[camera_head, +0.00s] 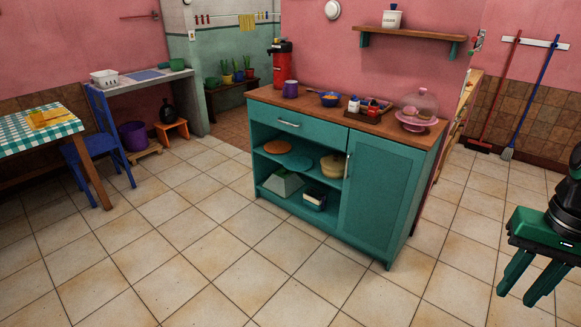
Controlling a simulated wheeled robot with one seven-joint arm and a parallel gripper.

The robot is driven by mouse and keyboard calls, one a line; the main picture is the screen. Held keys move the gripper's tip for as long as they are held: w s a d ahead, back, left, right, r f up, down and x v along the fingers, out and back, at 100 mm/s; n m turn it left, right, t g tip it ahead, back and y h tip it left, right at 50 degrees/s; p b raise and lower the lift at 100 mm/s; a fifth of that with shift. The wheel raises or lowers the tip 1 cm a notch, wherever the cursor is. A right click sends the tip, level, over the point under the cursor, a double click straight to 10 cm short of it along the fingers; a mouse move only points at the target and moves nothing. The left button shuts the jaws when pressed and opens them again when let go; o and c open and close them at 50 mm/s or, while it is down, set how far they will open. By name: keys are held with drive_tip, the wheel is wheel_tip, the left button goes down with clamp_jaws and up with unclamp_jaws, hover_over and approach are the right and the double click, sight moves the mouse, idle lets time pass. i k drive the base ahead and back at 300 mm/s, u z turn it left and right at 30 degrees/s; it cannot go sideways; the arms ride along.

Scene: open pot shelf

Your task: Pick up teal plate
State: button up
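The teal plate (296,162) lies flat on the upper shelf of the open side of a teal cabinet (384,196). An orange plate (272,147) is to its left and a yellowish lidded pot (332,166) to its right. My gripper (530,293) is at the right edge of the view, pointing down over the floor. It is green, and its two fingers are apart with nothing visible between them. It is well away from the cabinet and the plate.
Below the plate, a pale green box-like item (283,183) and a dark container (314,199) sit on the bottom shelf. The wooden countertop (345,118) holds a mug, a bowl, a tray and a domed stand. The tiled floor (240,265) before the cabinet is clear. A table (85,165) and blue chair (105,125) stand left.

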sight(295, 162)
drive_tip(key=i, duration=0.9)
drive_tip(key=z, duration=0.1)
